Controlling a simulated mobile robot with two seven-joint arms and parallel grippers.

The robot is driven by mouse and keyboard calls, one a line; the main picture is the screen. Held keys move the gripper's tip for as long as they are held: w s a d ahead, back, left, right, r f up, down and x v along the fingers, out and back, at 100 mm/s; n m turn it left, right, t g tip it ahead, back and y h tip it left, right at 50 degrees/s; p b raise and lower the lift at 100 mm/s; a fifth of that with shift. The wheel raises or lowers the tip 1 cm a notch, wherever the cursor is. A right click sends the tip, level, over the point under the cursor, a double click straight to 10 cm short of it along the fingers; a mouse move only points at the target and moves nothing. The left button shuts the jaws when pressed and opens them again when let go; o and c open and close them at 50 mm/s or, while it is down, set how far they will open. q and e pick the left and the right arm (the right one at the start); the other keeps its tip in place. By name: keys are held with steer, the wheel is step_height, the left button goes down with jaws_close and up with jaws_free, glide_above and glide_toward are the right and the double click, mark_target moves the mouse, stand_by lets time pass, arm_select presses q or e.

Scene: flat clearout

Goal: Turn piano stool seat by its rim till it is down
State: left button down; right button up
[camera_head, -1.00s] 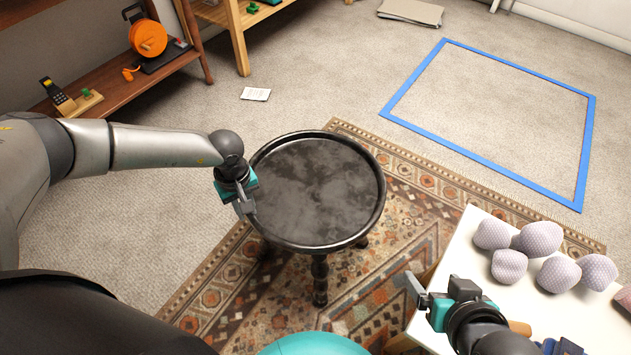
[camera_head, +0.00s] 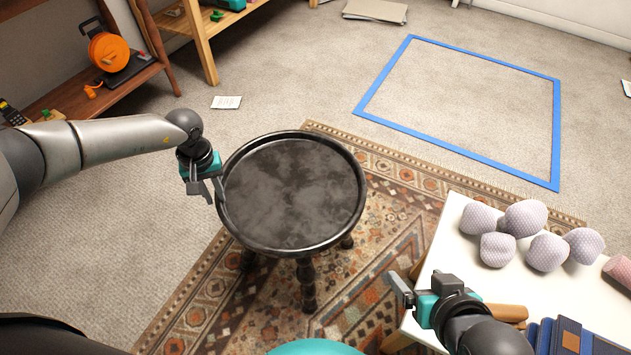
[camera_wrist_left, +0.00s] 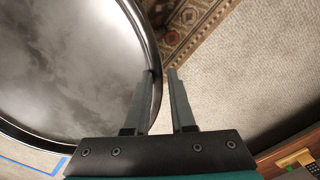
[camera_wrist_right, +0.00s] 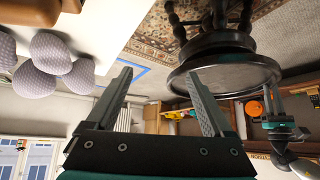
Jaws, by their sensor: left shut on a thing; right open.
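The piano stool has a round, dark, glossy seat (camera_head: 293,195) with a raised rim, and turned dark legs (camera_head: 307,285). It stands upright on the patterned rug. My left gripper (camera_head: 213,192) is at the left edge of the seat. In the left wrist view, my left gripper (camera_wrist_left: 160,75) has one finger inside and one outside the seat rim (camera_wrist_left: 148,45), shut on it. My right gripper (camera_head: 420,284) is open and empty, by the white table and apart from the stool. The seat's screw is hidden.
A white table (camera_head: 452,235) at the right bears several pale dotted lumps (camera_head: 525,218) and blue books (camera_head: 570,338). A blue taped frame (camera_head: 460,138) marks bare carpet behind. A wooden shelf (camera_head: 100,90) stands at the far left, with a paper (camera_head: 227,102) on the floor nearby.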

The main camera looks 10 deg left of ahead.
arm_select(q)
steer(key=shift+w+d+r, duration=0.35)
steer(key=shift+w+d, duration=0.1)
steer(key=shift+d, duration=0.05)
steer(key=shift+w+a+m, duration=0.3)
steer(key=shift+w+m, duration=0.45)
steer(key=shift+w, duration=0.35)
steer(key=shift+w+a+m, duration=0.3)
steer(key=shift+w+m, duration=0.4)
steer(key=shift+w, duration=0.45)
steer(key=shift+w+a+m, duration=0.3)
steer(key=shift+w+m, duration=0.45)
steer(key=shift+w, duration=0.35)
steer(key=c, duration=0.8)
jaws_free()
steer(key=shift+s, duration=0.1)
steer(key=o, duration=0.4)
steer(key=shift+s+a+f, duration=0.15)
steer(key=shift+a, duration=0.1)
